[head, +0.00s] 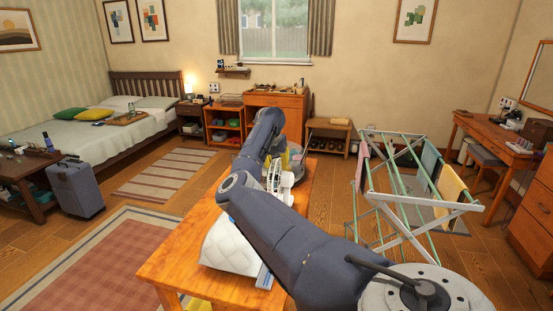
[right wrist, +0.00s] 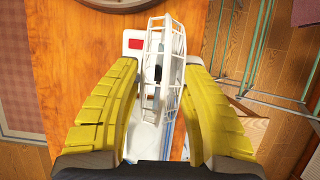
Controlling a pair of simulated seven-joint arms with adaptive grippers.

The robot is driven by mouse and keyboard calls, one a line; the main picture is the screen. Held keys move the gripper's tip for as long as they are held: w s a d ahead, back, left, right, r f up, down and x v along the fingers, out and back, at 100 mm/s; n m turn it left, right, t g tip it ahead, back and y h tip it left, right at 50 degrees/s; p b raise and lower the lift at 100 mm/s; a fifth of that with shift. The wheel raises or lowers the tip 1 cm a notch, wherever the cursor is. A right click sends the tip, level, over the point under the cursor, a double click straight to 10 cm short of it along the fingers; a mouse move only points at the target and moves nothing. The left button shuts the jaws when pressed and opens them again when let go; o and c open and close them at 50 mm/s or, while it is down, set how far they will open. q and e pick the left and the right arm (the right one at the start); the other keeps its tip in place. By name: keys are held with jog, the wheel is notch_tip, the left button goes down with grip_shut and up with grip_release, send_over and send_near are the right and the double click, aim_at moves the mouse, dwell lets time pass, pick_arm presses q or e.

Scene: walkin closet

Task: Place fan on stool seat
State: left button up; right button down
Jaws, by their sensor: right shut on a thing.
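The white fan with its wire cage (right wrist: 172,75) is between the yellow fingers of my right gripper (right wrist: 160,68) in the right wrist view. The gripper is shut on it, over the orange wooden table (right wrist: 75,60). In the head view the fan (head: 274,178) is partly hidden by my right arm, and only a little of the yellow gripper (head: 295,153) shows. Whether the fan's base touches the table cannot be told. A stool with a grey seat (head: 486,155) stands partly under the desk at the right. My left gripper is not in view.
A white quilted item (head: 229,246) lies on the wooden table (head: 180,260). A drying rack (head: 385,185) with cloths stands right of the table, between it and the desk (head: 490,133). A low bench (head: 330,125) stands by the back wall.

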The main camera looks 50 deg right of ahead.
jog(key=shift+f, duration=0.35)
jog(key=c, duration=0.8)
grip_release()
jog(key=shift+f, duration=0.2)
jog(key=shift+r, duration=0.1)
jog(key=v, duration=1.2)
